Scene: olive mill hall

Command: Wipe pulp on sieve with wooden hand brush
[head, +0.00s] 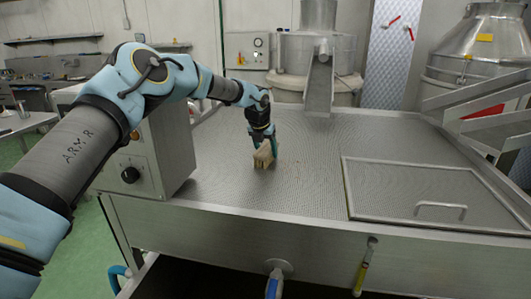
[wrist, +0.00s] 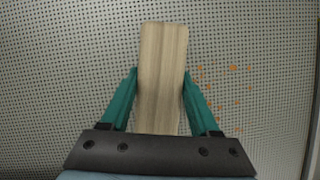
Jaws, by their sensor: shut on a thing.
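The wooden hand brush (wrist: 163,75) has a pale, grained wooden back and is held between the green fingers of my gripper (wrist: 160,100). In the head view the brush (head: 264,157) is at or just above the perforated metal sieve (head: 308,178), below my gripper (head: 265,143). I cannot tell whether its bristles touch the surface. The sieve also fills the wrist view (wrist: 65,65). Small orange bits of pulp (wrist: 234,69) are scattered on it just right of the brush. My gripper is shut on the brush.
A control box with a black knob (head: 130,174) stands left of the sieve. A framed hatch with a handle (head: 420,190) lies at the right. A metal chute (head: 319,88) comes down at the back. The front middle of the sieve looks clear.

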